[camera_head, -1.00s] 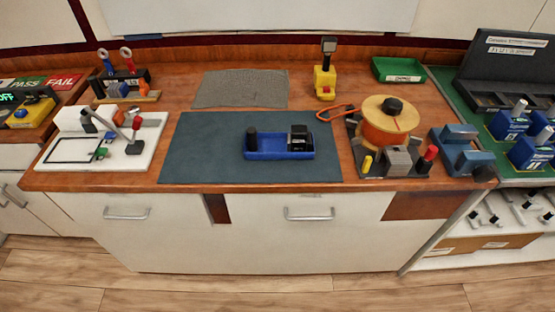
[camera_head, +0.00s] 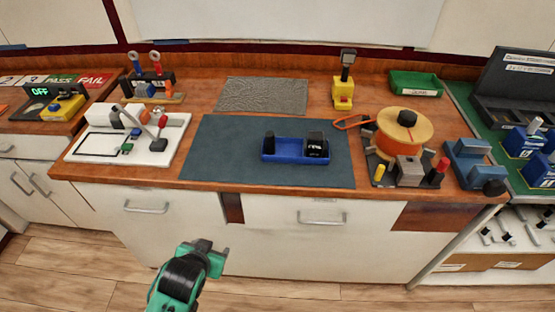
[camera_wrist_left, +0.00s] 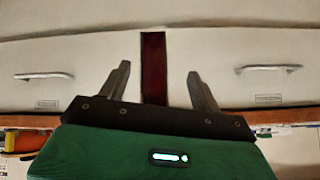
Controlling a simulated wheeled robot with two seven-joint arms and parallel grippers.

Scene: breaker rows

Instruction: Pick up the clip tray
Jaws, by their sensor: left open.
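The clip tray seems to be the small green tray (camera_head: 432,80) with a white label on its front, at the back right of the bench in the head view; its label is too small to read surely. My left gripper (camera_head: 212,250) is low in front of the bench cabinets, below the worktop and far from the tray. In the left wrist view its two dark fingers (camera_wrist_left: 157,82) are spread apart with nothing between them, facing the cabinet fronts. My right gripper is not in view.
A blue tray (camera_head: 286,150) with black blocks lies on the dark mat (camera_head: 225,150). A yellow stand (camera_head: 343,92) is left of the green tray. An orange spool (camera_head: 405,128) stands in front of it. A dark open case (camera_head: 510,90) is to its right.

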